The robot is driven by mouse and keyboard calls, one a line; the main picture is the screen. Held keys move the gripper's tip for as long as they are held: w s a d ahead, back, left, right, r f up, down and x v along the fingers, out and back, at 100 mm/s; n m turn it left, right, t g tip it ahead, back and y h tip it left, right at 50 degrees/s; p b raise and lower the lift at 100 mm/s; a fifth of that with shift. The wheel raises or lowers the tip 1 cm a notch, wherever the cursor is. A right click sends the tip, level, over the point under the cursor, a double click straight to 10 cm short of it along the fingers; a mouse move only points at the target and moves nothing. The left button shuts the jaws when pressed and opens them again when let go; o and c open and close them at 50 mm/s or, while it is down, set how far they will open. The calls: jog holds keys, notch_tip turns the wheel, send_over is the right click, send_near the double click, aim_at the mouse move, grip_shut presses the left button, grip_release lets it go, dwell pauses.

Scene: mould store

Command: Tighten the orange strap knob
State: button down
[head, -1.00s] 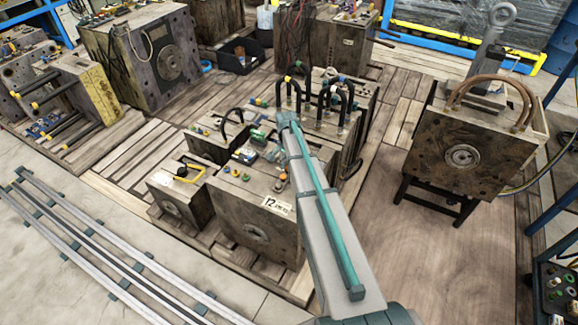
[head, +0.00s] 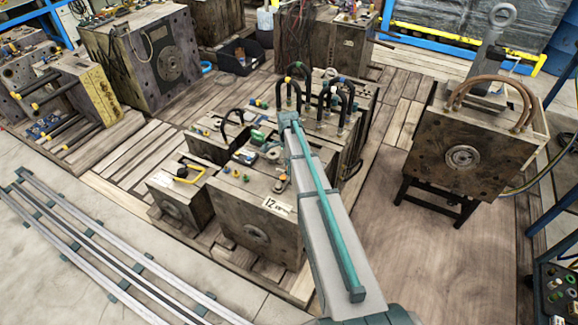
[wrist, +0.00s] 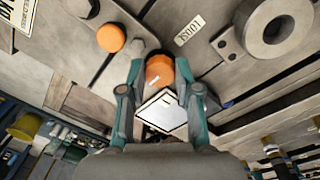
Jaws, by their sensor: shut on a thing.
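In the wrist view, my gripper (wrist: 160,67) has its two teal fingers closed on the sides of an orange knob (wrist: 159,73) with a small pale mark on it. A second orange knob or cap (wrist: 110,38) stands to the upper left, apart from the fingers. I cannot tell from the pictures which of them bears on a strap. A white plate with a dark border (wrist: 164,112) shows between the fingers, below the held knob.
In the head view, mould blocks (head: 254,215) stand close around my arm, with black hoses (head: 345,95) just behind.

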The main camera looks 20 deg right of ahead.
dwell(0.3)
jog(key=c, duration=0.8)
grip_release()
jog(key=shift+r, duration=0.1)
notch_tip(320, 180, up, 12)
jog(key=shift+w, duration=0.35)
